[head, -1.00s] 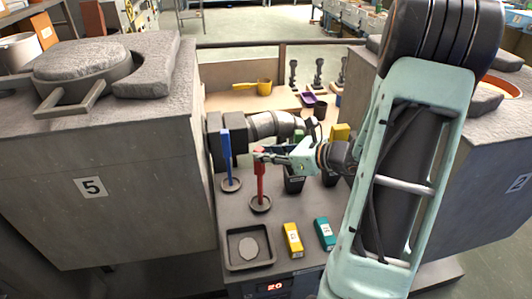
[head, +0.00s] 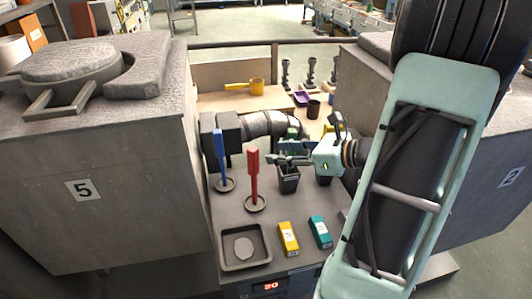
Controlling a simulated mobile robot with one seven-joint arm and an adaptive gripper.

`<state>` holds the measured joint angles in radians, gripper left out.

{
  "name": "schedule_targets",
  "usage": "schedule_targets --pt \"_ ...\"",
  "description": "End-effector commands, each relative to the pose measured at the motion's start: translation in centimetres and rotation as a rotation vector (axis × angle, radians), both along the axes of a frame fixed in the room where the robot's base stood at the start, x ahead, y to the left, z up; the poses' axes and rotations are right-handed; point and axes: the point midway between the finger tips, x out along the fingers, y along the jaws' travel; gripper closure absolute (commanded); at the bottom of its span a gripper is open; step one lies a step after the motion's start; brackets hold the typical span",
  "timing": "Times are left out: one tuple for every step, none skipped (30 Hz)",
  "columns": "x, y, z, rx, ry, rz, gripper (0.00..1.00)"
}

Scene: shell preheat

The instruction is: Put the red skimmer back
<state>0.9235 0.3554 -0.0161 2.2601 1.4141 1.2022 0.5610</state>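The red skimmer (head: 253,178) stands upright, handle up, its lower end in a small round dark dish (head: 263,206) on the grey bench top. Its handle shows in full. My gripper (head: 275,155) is just right of the handle, its fingers pointing left towards it. The fingers look spread and hold nothing that I can see. A small gap seems to separate them from the handle.
A blue-handled tool (head: 220,155) stands in a similar dish behind left. A black cup (head: 289,180) is below my gripper. A square tray (head: 233,262), a yellow block (head: 289,238) and a teal block (head: 321,231) lie in front. Large grey blocks flank the bench.

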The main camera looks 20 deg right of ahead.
Motion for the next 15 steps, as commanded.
schedule_targets --pt "-0.8 -0.6 0.4 -0.001 -0.001 -0.004 0.63" --pt "-1.2 -0.9 0.6 -0.001 -0.001 -0.003 0.63" --pt "-1.7 -1.2 0.8 -0.001 -0.001 -0.003 0.63" --pt "-2.0 -1.4 1.0 -0.002 -0.001 -0.003 0.63" --pt "-2.3 -1.6 1.1 -0.001 -0.001 -0.001 0.63" --pt "-2.6 -1.7 1.3 0.0 -0.001 -0.001 0.63" --pt "-2.8 -1.8 1.4 0.001 -0.001 0.0 0.63" --pt "-3.0 -1.9 1.5 0.001 0.0 0.0 0.63" --pt "-3.1 -2.0 1.5 0.0 0.001 0.0 0.63" --pt "-3.2 -2.1 1.6 0.0 0.001 0.0 0.63" --pt "-3.3 -2.1 1.6 0.001 0.0 0.0 0.63" --pt "-3.3 -2.1 1.7 0.001 0.001 0.001 0.63" --pt "-3.4 -2.2 1.7 0.001 0.001 0.001 0.63" --pt "-3.4 -2.1 1.7 0.001 0.001 0.001 0.63" --pt "-3.4 -2.1 1.7 0.001 0.001 0.001 0.63"
